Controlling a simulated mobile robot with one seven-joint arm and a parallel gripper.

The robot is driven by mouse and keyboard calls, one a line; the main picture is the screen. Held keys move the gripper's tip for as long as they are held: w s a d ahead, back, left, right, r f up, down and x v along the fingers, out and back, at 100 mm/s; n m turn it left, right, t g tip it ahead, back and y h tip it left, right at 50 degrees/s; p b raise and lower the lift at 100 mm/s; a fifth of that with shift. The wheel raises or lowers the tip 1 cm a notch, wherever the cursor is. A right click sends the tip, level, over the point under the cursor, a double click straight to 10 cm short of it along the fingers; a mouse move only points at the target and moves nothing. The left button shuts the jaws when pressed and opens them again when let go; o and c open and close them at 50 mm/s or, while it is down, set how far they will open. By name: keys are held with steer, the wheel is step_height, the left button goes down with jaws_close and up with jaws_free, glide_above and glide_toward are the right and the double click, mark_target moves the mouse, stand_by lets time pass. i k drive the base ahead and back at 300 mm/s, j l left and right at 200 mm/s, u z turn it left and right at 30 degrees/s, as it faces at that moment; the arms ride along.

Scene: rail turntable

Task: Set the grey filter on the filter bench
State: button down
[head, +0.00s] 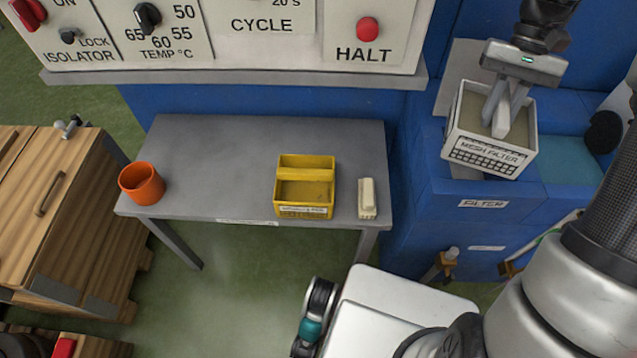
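The grey filter (487,156) is an open-topped, light grey box at the upper right, with "MESH FILTER" and a dark grid on its front. My gripper (501,118) points down into it, and its fingers close on the pale bar handle in the middle. The filter is at the blue machine's opening above the "FILTER" label (483,203); whether it touches the machine there I cannot tell. The grey table (225,180) left of the machine appears to be the filter bench; its front label is too small to read.
On the table stand an orange cup (142,184) at left, a yellow two-part bin (305,188) right of centre, and a pale brush-like block (367,199) near the right edge. The table is clear between cup and bin. A control panel (240,76) overhangs its back; a wooden crate (60,205) stands left.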

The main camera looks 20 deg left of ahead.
mark_target(220, 192)
steer(key=k+j, duration=0.55)
steer(key=j, duration=0.15)
steer(key=k+j+u, duration=0.1)
steer(key=u, duration=0.4)
steer(key=j+u, duration=0.25)
steer(key=u, duration=0.2)
steer(key=i+j+u, duration=0.1)
steer(key=i+u, duration=0.15)
steer(key=i, duration=0.15)
